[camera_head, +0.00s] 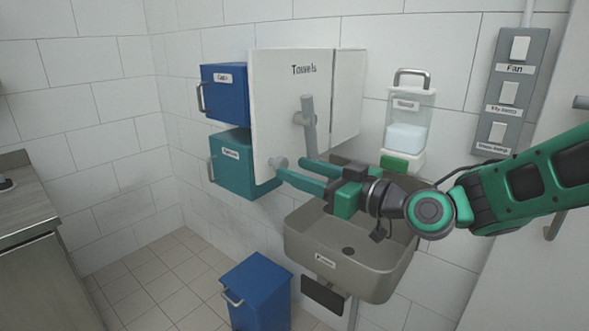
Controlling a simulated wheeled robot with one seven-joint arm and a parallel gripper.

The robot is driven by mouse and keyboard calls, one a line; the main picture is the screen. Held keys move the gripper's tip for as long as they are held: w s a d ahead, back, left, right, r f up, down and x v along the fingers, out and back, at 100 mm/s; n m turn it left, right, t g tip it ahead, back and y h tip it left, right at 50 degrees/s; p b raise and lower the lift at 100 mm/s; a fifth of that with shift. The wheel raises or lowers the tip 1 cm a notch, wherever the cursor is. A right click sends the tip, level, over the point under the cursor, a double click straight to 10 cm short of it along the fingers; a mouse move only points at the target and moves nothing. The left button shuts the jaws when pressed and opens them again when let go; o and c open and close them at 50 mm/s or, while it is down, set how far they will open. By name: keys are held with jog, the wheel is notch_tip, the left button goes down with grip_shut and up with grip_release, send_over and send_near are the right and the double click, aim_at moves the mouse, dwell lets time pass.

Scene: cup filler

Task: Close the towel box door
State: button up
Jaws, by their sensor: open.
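The towel box is white and hangs on the tiled wall; its front panel, the door (280,100), carries the label "Towels". A grey handle (309,124) stands out from the door's lower right part. How far the door stands open is hard to tell from this angle. My gripper (292,167) is open, its green fingers pointing left just in front of the door's lower part, below the handle. A small grey round piece shows by the fingertips. I cannot tell whether the fingers touch the door. The box's lower edge is partly hidden by my gripper.
A blue box (226,92) and a teal box (230,165) are on the wall to the left. A grey sink (345,262) lies below my gripper. A clear dispenser (409,115) and a switch panel (512,90) are to the right. A blue bin (257,290) stands on the floor.

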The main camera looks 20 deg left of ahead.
jog(key=shift+x, duration=1.4)
grip_shut()
jog(key=shift+d, duration=0.2)
jog(key=shift+a, duration=0.15)
